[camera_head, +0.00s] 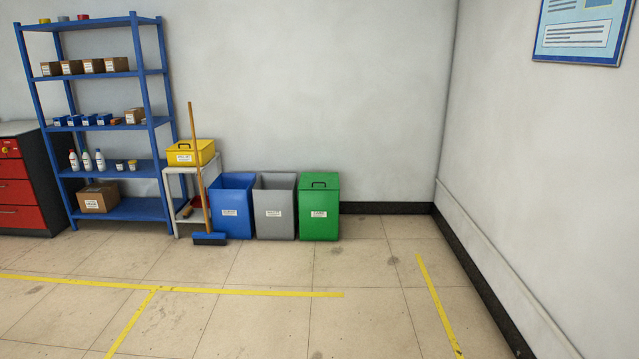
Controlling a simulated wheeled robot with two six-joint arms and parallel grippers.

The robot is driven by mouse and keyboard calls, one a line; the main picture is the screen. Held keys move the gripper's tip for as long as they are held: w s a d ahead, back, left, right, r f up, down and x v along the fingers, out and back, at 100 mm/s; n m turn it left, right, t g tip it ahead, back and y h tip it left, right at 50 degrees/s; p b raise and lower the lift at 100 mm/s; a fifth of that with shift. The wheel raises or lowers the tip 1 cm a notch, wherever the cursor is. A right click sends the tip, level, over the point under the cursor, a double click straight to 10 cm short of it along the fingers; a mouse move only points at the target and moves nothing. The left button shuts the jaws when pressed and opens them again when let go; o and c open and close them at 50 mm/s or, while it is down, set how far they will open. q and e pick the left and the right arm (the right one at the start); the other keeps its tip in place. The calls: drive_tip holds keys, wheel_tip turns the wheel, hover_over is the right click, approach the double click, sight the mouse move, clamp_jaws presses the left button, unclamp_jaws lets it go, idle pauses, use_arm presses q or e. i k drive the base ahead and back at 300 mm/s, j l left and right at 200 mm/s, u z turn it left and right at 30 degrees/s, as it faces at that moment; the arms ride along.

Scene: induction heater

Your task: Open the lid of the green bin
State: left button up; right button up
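The green bin (319,222) stands on the floor against the back wall, at the right end of a row of bins. A white label is on the bin's front. Neither of my grippers shows in the head view. The bin is some distance away, across open floor.
A grey bin (274,227) and a blue bin (231,222) stand open to its left. A broom (199,170) leans by a small stand with a yellow box (190,153). Blue shelving (127,211) stands further left. Floor ahead, with yellow lines, is clear.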

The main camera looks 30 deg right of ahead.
sight(309, 181)
drive_tip(key=i+l+z, duration=0.6)
drive_tip(key=i+l, duration=0.15)
drive_tip(key=i+l+z, duration=0.45)
drive_tip(key=i+z, duration=0.2)
drive_tip(key=i, duration=0.2)
drive_tip(key=i+z, duration=0.3)
drive_tip(key=i, duration=1.9)
